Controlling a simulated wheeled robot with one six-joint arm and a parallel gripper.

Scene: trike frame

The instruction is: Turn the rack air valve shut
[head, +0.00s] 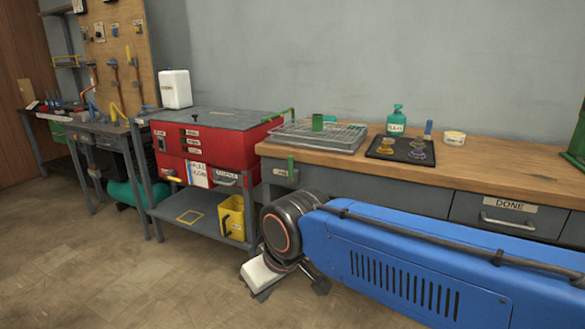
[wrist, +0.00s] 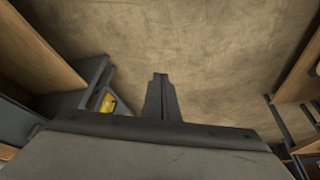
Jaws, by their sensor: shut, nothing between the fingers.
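No valve can be made out for certain. A green pipe-like piece (head: 281,115) rises at the right end of the red cabinet, and a small green upright piece (head: 290,165) sits at the workbench's front left; I cannot tell whether either belongs to the rack air valve. My gripper (head: 263,294) hangs low in front of the workbench, partly hidden by my blue arm, apart from both green pieces. In the wrist view my gripper (wrist: 160,77) points at the bare floor, its fingers together and empty.
The wooden workbench (head: 480,168) holds a wire tray (head: 318,136), a dark mat (head: 385,153) and a green bottle (head: 396,120). The red cabinet (head: 225,145) and a yellow bin (head: 232,215) stand left of my gripper. A teal tank (head: 125,195) lies further left. The front-left floor (head: 90,275) is clear.

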